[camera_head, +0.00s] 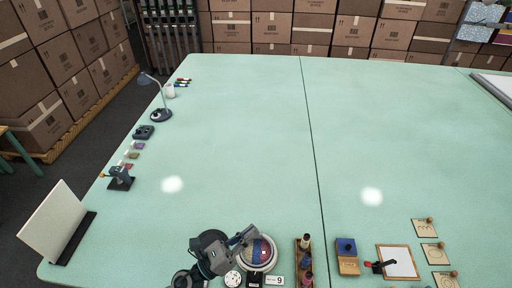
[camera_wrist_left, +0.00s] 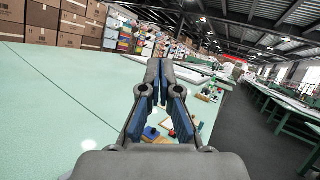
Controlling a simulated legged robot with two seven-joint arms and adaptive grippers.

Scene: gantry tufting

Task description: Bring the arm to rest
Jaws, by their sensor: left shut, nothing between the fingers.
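My left arm comes in at the bottom of the head view. Its gripper (camera_head: 246,234) is over the near edge of the table (camera_head: 240,130), beside and partly over a round dish with red and blue in it (camera_head: 262,252). In the left wrist view the gripper (camera_wrist_left: 160,68) has its two fingers together at the tips, with nothing between them. Whether it touches the dish cannot be told. My right gripper is not in view.
A wooden rack with bottles (camera_head: 304,262), a blue-topped box (camera_head: 347,255), a framed white board (camera_head: 398,262) and several wooden tiles (camera_head: 425,228) line the near edge. A lamp (camera_head: 160,114) and white panel (camera_head: 55,222) stand at left. The table's middle is clear.

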